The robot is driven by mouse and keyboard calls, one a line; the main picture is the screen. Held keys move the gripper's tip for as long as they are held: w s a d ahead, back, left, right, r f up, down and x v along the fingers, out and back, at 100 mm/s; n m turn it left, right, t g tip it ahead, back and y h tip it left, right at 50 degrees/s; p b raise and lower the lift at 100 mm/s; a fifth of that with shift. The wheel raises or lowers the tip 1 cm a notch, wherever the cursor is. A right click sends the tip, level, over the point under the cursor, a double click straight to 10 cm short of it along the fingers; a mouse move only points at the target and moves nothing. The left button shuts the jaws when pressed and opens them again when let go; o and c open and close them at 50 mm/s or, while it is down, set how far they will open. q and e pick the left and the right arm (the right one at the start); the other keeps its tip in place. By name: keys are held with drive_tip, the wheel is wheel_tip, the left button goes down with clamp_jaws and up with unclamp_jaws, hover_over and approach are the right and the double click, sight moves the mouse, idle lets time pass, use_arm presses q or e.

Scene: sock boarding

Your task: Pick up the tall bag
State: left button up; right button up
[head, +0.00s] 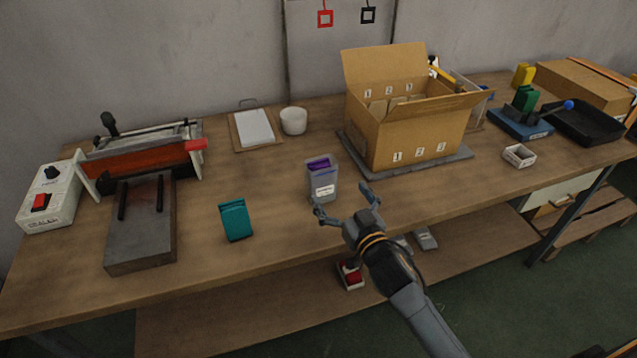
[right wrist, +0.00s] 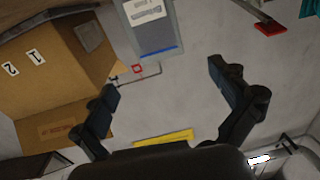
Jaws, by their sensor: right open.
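The tall bag appears to be the upright, greyish see-through pouch (head: 322,184) with a white label and something purple showing at its top. It stands on the workbench (head: 280,215) left of the cardboard box. My right gripper (head: 342,200) is open and empty, at the near right side of the pouch. In the right wrist view the pouch (right wrist: 152,30) is at the top edge, partly cut off, beyond the open fingertips (right wrist: 162,80). I cannot tell whether a finger touches it. My left gripper is not in view.
An open cardboard box (head: 420,138) stands on a dark mat, behind and right of the pouch. A teal folded item (head: 236,220) stands to the left. A sealer with a red handle (head: 145,155) is at far left. A white cup (head: 293,121) stands behind.

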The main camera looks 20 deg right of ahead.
sight(326, 173)
drive_tip(key=w, duration=0.7)
drive_tip(key=w+a+p, duration=0.1)
drive_tip(key=w, duration=0.2)
drive_tip(key=shift+w+f, duration=0.25)
drive_tip(key=shift+w, duration=0.15)
drive_tip(key=shift+s, duration=0.1)
drive_tip(key=c, duration=1.5)
drive_tip(key=shift+r, duration=0.1)
